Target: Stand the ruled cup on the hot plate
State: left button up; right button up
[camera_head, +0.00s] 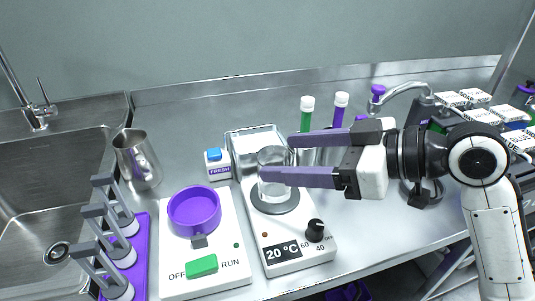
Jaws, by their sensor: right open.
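The ruled cup (272,185), a clear glass vessel whose markings are too small to make out, is upright over the dark round heating disc of the hot plate (285,254). It appears to rest on the disc. My right gripper (276,158) reaches in from the right with its two purple fingers spread. The fingertips are at the cup, the lower finger crossing in front of its wall and the upper one beside its rim. Whether they touch the glass I cannot tell. The hot plate's display reads 20 °C. My left gripper is out of view.
A white device with a purple bowl (194,211) stands left of the hot plate. Behind are a FRESH bottle (218,167) and green-filled and purple-filled tubes (340,110). A metal pitcher (137,160), purple rack and sink lie left. The front right counter is clear.

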jog(key=v, duration=0.5)
dwell(2.1)
